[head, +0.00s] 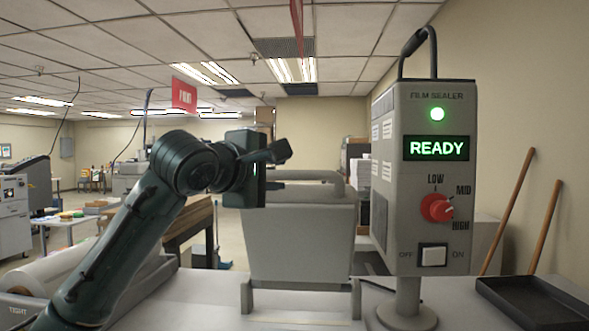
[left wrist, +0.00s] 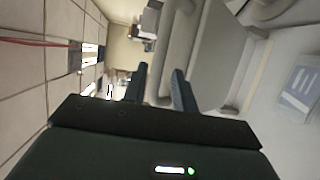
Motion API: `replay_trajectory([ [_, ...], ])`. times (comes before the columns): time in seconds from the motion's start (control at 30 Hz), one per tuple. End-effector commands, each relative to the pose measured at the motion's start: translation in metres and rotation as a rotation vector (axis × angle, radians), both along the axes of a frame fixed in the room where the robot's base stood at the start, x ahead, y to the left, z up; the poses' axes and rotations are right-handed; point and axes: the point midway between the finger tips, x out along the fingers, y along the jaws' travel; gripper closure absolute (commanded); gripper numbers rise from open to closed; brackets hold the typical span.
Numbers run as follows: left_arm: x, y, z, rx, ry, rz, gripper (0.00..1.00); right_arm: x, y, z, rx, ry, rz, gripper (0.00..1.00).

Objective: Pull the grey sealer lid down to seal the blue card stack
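The grey sealer lid (head: 300,243) stands raised in the middle of the head view, with a rounded grey handle bar (head: 318,175) along its top. The lid also shows in the left wrist view (left wrist: 218,55). My left gripper (head: 277,168) is at the left end of the bar; its fingers (left wrist: 161,78) are apart with nothing clearly held. The bar runs close to and partly behind the fingers; I cannot tell if they touch. A pale blue piece with white marks (left wrist: 297,88) lies at the right of the wrist view, perhaps the card stack. My right gripper is out of view.
The film sealer control box (head: 435,180) stands right of the lid, reading READY with a green light and a red knob. A black tray (head: 535,303) lies at the right. A film roll (head: 70,262) is at the lower left.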

Motion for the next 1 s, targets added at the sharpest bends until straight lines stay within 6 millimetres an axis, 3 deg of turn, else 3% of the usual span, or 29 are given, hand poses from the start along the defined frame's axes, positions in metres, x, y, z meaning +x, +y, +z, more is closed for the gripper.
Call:
replay_trajectory([
  [0.2, 0.041, -0.017, -0.002, 0.002, 0.001, 0.001, 0.72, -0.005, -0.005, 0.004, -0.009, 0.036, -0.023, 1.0],
  [0.4, 0.062, -0.027, -0.007, 0.001, 0.0, 0.0, 0.72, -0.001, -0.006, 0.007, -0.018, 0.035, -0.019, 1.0],
  [0.8, 0.068, -0.029, -0.01, 0.001, -0.003, 0.0, 0.73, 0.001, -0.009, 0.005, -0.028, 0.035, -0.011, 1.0],
  [1.0, 0.068, -0.029, -0.01, 0.001, -0.002, 0.0, 0.89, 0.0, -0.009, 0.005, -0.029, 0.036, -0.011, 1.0],
])
